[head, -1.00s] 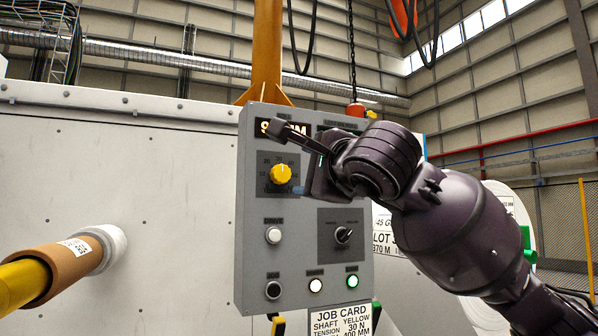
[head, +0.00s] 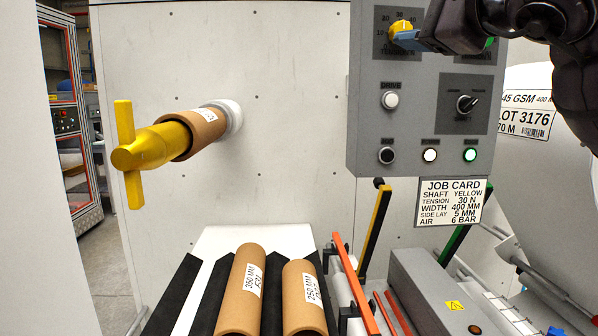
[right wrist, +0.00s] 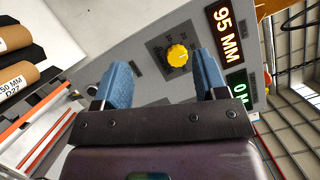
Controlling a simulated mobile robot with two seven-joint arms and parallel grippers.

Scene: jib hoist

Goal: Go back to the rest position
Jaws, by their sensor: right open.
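My right gripper (head: 405,40) comes in from the upper right in the head view, in front of the grey control panel (head: 420,110). In the right wrist view its two blue fingers (right wrist: 163,64) are apart, with nothing between them. The yellow knob (right wrist: 177,55) on the panel shows beyond the gap, and I cannot tell how far off it is. In the head view one blue fingertip overlaps the lower right of the knob (head: 400,27). My left gripper is in neither view.
A yellow shaft (head: 150,148) with a cardboard core sticks out at left. Two cardboard tubes (head: 240,285) lie in a dark rack below. Coloured levers (head: 374,228) stand under the panel beside the job card (head: 452,203). A white roll (head: 525,85) is at right.

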